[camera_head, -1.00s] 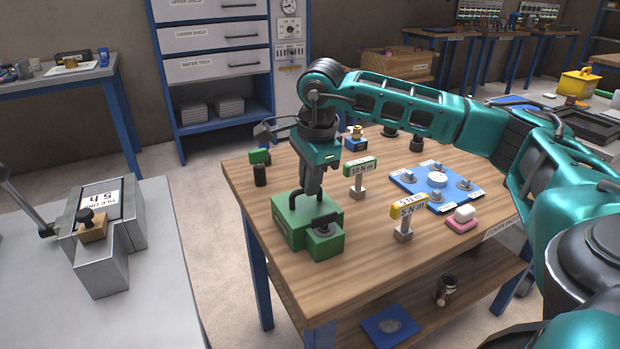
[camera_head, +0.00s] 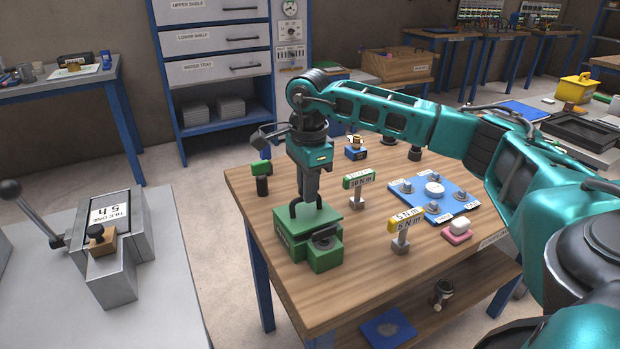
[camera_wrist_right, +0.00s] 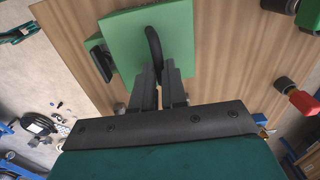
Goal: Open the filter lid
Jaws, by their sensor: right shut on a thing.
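The green filter box (camera_head: 292,240) stands near the left front corner of the wooden table. Its flat green lid (camera_head: 326,216) sits on top; from here I cannot tell whether there is a gap under it. A black arched handle (camera_head: 293,210) stands up from the lid. My right gripper (camera_head: 308,198) points straight down from above and is shut on this handle. In the right wrist view the handle (camera_wrist_right: 153,45) runs between the fingers (camera_wrist_right: 159,75), over the square lid (camera_wrist_right: 125,35). My left gripper is not in view.
Torque signs (camera_head: 358,181) (camera_head: 405,220), a blue plate (camera_head: 462,205) and a pink block (camera_head: 457,236) stand to the right. A grey tile press (camera_head: 110,260) is on the left bench.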

